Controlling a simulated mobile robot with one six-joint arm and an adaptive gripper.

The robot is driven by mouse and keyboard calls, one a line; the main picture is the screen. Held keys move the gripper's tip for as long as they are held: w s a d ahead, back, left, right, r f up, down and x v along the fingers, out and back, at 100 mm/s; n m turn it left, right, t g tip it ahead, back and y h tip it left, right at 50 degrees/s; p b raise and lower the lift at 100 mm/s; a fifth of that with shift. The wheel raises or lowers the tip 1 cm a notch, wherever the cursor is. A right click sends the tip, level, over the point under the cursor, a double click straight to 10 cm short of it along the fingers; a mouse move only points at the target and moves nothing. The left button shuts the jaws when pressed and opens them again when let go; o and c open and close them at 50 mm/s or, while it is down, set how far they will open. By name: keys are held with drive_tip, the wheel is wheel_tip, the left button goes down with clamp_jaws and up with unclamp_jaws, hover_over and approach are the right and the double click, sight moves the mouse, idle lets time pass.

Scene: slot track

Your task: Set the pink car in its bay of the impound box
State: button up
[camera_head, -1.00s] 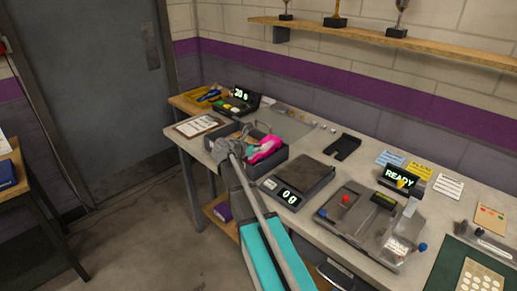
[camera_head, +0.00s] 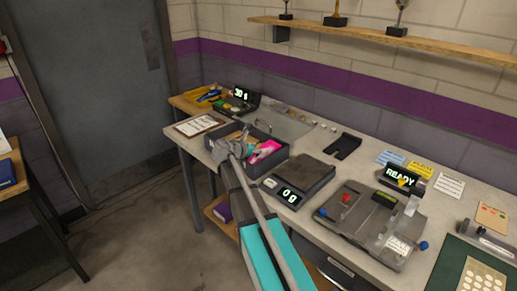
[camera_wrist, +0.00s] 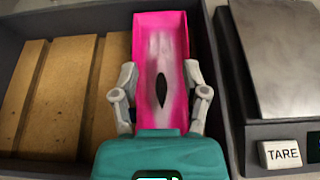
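The pink car (camera_wrist: 160,35) lies lengthwise in the right part of the dark impound box, beside the wooden blocks, in the wrist view. It also shows low inside the box in the head view (camera_head: 266,148). The impound box (camera_head: 275,163) stands on the bench; its right wall (camera_wrist: 212,60) runs close along the car. My gripper (camera_wrist: 160,88) has one finger against each long side of the car and looks shut on it. In the head view my gripper (camera_head: 244,147) reaches into the box. The car's underside and near end are hidden.
Wooden blocks (camera_wrist: 60,85) fill the left of the box. A scale (camera_head: 302,175) reading 0 g stands close to its right. A clipboard (camera_head: 198,125) and a lit display (camera_head: 243,94) lie behind and left. A slotted device (camera_head: 370,222) stands farther right.

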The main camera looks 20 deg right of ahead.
drive_tip(key=shift+s+f, duration=0.1)
drive_tip(key=shift+s, duration=0.15)
drive_tip(key=shift+w+a+r+p, duration=0.1)
drive_tip(key=shift+r+p, duration=0.6)
drive_tip(key=shift+p, duration=0.1)
drive_tip(key=p+v, duration=0.4)
drive_tip(key=v, duration=0.7)
drive_tip(key=shift+a, duration=0.35)
drive_tip(key=s+a+f+m+g+y, duration=0.1)
drive_tip(key=s+a+f+m+y, duration=0.2)
drive_tip(key=s+m, duration=0.4)
drive_tip(key=s+a+f+m+g+y, duration=0.2)
drive_tip(key=s+a+f+m+y, duration=0.2)
drive_tip(key=s+m, duration=0.3)
drive_tip(key=s+a+f+m+g+y, duration=0.1)
drive_tip(key=s+a+f+m+y, duration=0.3)
drive_tip(key=s+m, duration=0.4)
drive_tip(key=shift+a+f+g+y, duration=0.2)
drive_tip(key=shift+a+g+y, duration=0.1)
drive_tip(key=shift+a+y, duration=0.5)
drive_tip(key=shift+s+d, duration=0.1)
drive_tip(key=shift+d, duration=0.05)
